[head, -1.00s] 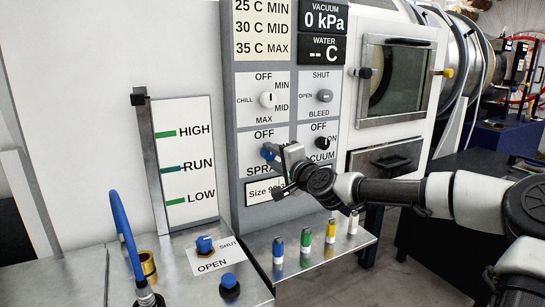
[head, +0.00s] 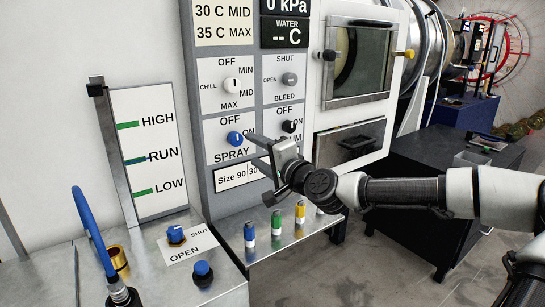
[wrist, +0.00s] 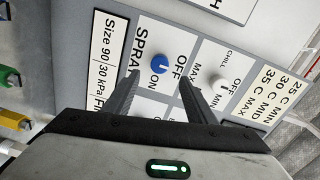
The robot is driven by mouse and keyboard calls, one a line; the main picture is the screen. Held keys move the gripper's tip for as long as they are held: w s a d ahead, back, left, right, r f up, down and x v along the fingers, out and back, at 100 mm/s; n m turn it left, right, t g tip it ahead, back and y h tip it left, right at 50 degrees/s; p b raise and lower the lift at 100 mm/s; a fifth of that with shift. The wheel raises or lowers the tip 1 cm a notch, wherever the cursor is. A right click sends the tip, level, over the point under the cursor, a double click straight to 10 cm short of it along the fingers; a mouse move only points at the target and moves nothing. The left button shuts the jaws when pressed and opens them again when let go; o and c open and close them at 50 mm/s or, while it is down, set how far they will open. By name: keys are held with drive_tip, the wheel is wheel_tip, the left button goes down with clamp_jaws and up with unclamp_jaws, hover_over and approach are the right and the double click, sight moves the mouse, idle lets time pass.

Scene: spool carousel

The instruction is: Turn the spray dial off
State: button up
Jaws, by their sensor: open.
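The spray dial (head: 235,138) is a round blue knob on the grey control panel, with OFF above it, ON to its right and SPRAY below. I cannot tell clearly where its mark points. It also shows in the wrist view (wrist: 158,64), uncovered, just beyond the gap between my fingertips. My gripper (head: 258,149) is open and empty, to the right of the dial and a little below it in the head view. In the wrist view my gripper (wrist: 158,78) has one finger on each side of the gap, apart from the dial.
The white chill dial (head: 231,85) is above the spray dial. A grey bleed dial (head: 289,79) and a black vacuum dial (head: 290,126) are to the right. Several coloured cylinders, including a green one (head: 275,221), stand on the metal shelf below. A blue valve knob (head: 176,233) is at lower left.

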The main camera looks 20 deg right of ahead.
drive_tip(key=p+v, duration=0.1)
drive_tip(key=v, duration=0.6)
drive_tip(key=shift+s, duration=0.3)
drive_tip(key=shift+f, duration=0.1)
